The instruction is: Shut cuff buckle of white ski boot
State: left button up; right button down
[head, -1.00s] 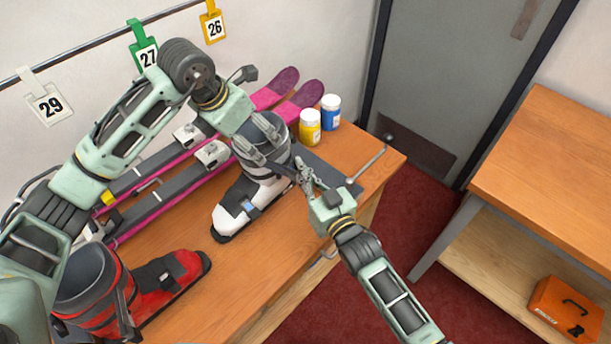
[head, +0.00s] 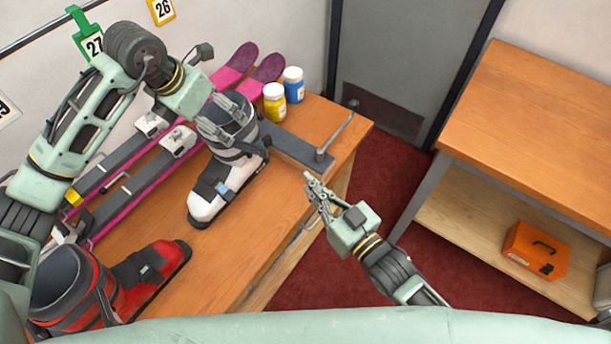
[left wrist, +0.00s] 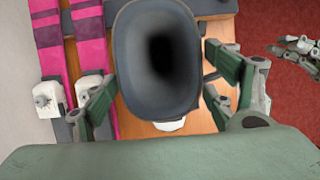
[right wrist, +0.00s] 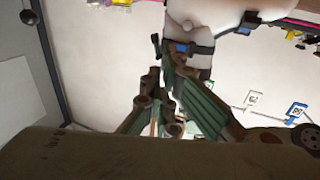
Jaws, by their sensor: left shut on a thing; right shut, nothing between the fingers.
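The white ski boot (head: 209,203) stands upright on the bench, toe toward the viewer, with a grey cuff (head: 230,118). My left gripper (head: 236,128) is shut on the cuff, one finger on each side. In the left wrist view the dark cuff opening (left wrist: 168,50) sits between the fingers. A dark strap end shows at the cuff's right side (head: 264,150); I cannot tell whether the cuff buckle is shut. My right gripper (head: 312,190) is shut and empty, to the right of the boot and apart from it.
A red boot (head: 150,278) stands at the front left of the bench (head: 190,258). Pink skis (head: 240,68) lie behind the white boot. Yellow (head: 274,106) and blue (head: 293,86) jars stand at the back. A grey bar with a lever (head: 325,152) is on the right edge.

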jog(key=v, duration=1)
jog(key=shift+s+d, duration=0.2)
jog(key=shift+s, duration=0.05)
pick_arm(q)
jog(key=o, duration=2.2)
jog(key=v, duration=1.2)
